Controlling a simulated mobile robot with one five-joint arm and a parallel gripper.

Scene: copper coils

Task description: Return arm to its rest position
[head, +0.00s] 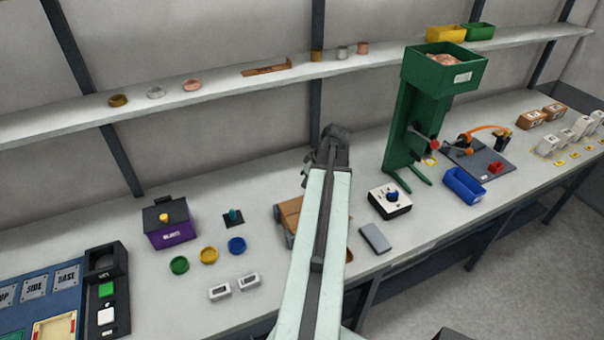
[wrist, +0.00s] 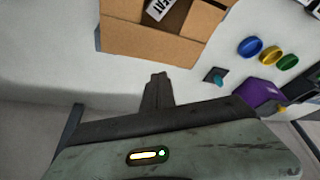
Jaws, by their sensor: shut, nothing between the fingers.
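My arm reaches out over the white workbench (head: 130,225) from the bottom middle of the head view. My gripper (head: 335,135) is at its far end, near the back of the bench. In the wrist view my gripper (wrist: 157,80) shows as dark fingers, shut with nothing between them. It is apart from a cardboard box (wrist: 165,30), which lies at the top of the wrist view. In the head view my arm hides part of this box (head: 290,213).
A green stand (head: 405,120) with a green bin rises right of my gripper. A shelf (head: 225,82) with small coils runs behind. A purple box (head: 170,232), coloured rings and a panel (head: 60,300) are left; a knob box (head: 389,203) and blue bin (head: 463,186) are right.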

